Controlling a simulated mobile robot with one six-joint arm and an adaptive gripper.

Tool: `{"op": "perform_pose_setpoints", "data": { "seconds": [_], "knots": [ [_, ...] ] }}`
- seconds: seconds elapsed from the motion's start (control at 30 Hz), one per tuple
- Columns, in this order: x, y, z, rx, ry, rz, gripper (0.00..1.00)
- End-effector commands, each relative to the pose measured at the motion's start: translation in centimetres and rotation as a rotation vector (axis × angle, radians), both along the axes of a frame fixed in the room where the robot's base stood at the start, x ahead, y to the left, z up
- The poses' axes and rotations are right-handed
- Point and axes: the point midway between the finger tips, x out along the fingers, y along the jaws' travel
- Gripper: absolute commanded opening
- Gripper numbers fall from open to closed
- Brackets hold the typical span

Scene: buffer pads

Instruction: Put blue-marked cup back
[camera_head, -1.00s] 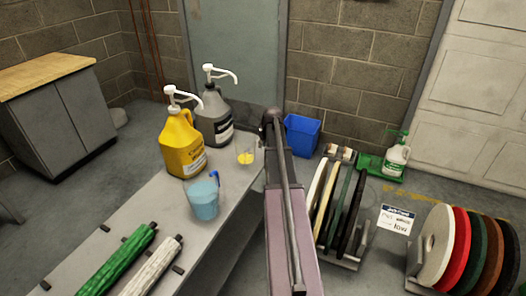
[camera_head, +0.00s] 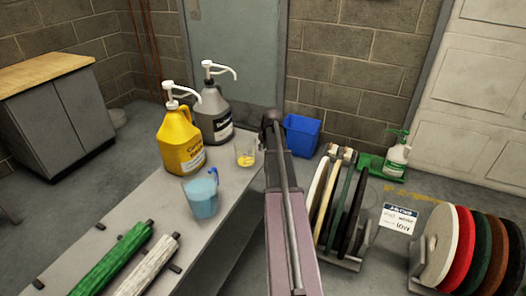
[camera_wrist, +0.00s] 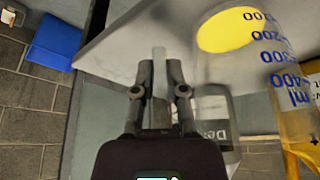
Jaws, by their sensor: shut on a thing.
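The clear cup with blue measuring marks (camera_wrist: 268,35) fills the upper right of the wrist view, with yellow at its base. In the head view this cup (camera_head: 245,147) is at the bench's right edge, beside my arm. My gripper (camera_wrist: 160,68) is shut on a pale translucent piece beside the cup, which looks like its handle. The fingers are hidden behind my arm in the head view. I cannot tell whether the cup touches the bench. A second cup, bluish with a blue handle (camera_head: 201,197), stands nearer on the bench.
A yellow pump jug (camera_head: 180,143) and a grey pump jug (camera_head: 212,116) stand behind the cups. Green (camera_head: 112,263) and white (camera_head: 148,268) rolls lie at the bench's near end. A blue bin (camera_head: 302,135) and racks of pads (camera_head: 440,245) are on the floor at right.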

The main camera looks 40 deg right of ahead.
Motion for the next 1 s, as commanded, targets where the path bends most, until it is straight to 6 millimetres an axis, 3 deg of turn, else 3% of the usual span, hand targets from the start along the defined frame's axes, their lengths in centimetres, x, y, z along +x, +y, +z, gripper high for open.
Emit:
{"op": "perform_pose_setpoints", "data": {
  "seconds": [0.53,0.57,0.67,1.0],
  "knots": [
    [0.01,0.02,-0.65,0.000,0.000,0.000,0.00],
    [0.01,0.01,-0.62,0.000,0.000,0.000,0.20],
    [0.01,0.02,-0.54,0.000,0.000,0.000,0.49],
    [0.01,0.01,-0.53,0.000,0.000,0.000,0.51]
  ]
}}
